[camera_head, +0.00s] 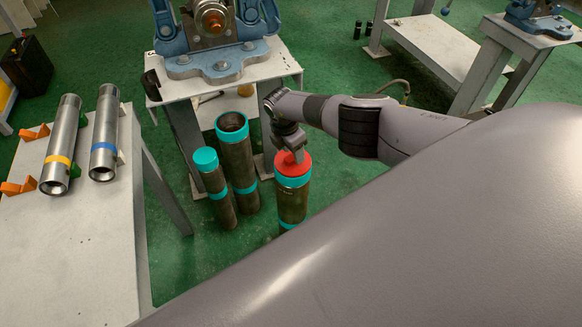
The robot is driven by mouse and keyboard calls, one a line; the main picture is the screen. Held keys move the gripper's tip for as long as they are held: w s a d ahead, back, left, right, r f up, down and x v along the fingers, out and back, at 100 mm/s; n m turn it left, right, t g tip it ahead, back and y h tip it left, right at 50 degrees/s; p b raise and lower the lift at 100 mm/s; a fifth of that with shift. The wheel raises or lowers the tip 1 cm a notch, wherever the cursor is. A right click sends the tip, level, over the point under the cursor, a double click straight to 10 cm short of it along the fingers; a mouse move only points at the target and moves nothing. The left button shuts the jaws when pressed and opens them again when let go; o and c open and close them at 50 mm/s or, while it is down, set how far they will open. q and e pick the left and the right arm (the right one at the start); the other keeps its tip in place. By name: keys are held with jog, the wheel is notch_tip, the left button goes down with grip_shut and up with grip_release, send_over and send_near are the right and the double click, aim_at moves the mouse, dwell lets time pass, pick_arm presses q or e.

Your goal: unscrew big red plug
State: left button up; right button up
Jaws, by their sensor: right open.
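The big red plug (293,165) sits on top of an upright pipe (292,204) with turquoise bands, standing on the floor right of two other pipes. My right gripper (298,156) points down at the top of the plug, its fingers over or against it. The fingers are small here, and I cannot tell whether they touch the plug. My right arm comes in from the right. My left gripper is not in view.
An open-topped pipe (235,165) and a turquoise-capped pipe (214,187) stand close on the left. A blue vise (213,45) sits on a stand behind. A white table (75,245) at left bears two steel tubes (62,145) (104,133). Green floor is open between.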

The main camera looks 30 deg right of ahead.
grip_shut()
jog(key=shift+r+n+p, duration=0.15)
jog(key=shift+n+p, duration=0.35)
jog(key=shift+n, duration=0.3)
jog(key=n+p, duration=0.1)
jog(key=n, duration=0.2)
jog(key=shift+n+t, duration=0.3)
jog(key=shift+t, duration=0.1)
jog(key=shift+d+n+y, duration=0.1)
jog(key=shift+n+y, duration=0.2)
jog(key=shift+n, duration=0.9)
jog(key=n, duration=0.3)
jog(key=shift+t, duration=0.4)
jog(key=shift+n+y+b, duration=0.35)
jog(key=shift+n+y, duration=0.15)
jog(key=shift+n, duration=1.4)
